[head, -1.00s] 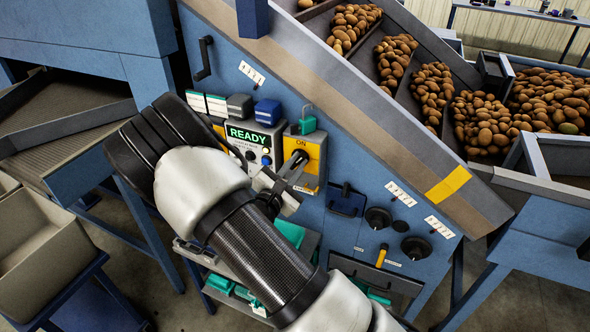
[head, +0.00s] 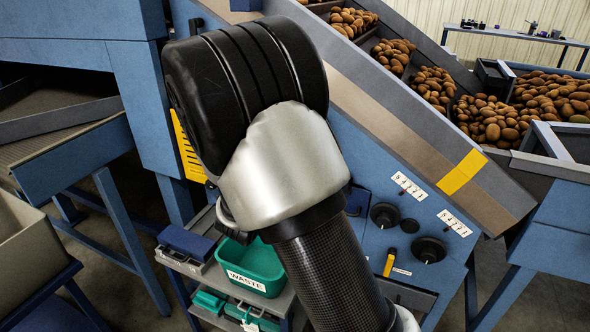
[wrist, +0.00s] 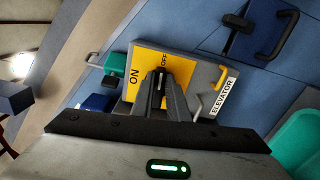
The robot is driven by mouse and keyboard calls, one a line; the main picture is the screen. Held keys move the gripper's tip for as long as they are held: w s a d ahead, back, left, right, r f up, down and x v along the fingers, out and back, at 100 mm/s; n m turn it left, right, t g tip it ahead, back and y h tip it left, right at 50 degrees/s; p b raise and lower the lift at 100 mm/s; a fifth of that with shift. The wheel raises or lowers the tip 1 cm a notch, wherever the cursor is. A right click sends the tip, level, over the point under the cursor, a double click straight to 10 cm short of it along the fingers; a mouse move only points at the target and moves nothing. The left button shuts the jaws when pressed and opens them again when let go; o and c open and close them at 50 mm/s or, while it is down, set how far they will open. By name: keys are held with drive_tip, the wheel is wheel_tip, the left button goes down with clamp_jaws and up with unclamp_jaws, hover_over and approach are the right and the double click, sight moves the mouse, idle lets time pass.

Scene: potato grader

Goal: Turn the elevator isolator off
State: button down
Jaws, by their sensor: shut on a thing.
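The elevator isolator shows in the wrist view as a yellow plate (wrist: 146,60) on a grey box, marked ON and OFF. A white ELEVATOR label (wrist: 224,97) is along its right side. My gripper (wrist: 161,82) is over the plate, its fingers shut on the isolator's dark handle, with the tips near the OFF mark. The fingers cover most of the handle, so its exact angle is hard to tell. In the head view my arm hides the isolator and the gripper.
In the wrist view a teal item (wrist: 116,63) is beside the box, and a dark blue panel with a black handle (wrist: 268,32) is at upper right. In the head view a teal WASTE bin (head: 252,268) stands below my arm, and black knobs (head: 384,215) are to the right.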

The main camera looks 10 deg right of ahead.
drive_tip(key=shift+f+m+b, duration=0.1)
drive_tip(key=shift+m+b, duration=0.6)
drive_tip(key=shift+b, duration=0.25)
drive_tip(key=c, duration=1.7)
unclamp_jaws()
drive_tip(key=shift+s, duration=0.1)
drive_tip(key=p+v, duration=0.1)
drive_tip(key=v, duration=1.6)
drive_tip(key=shift+s+a, duration=0.1)
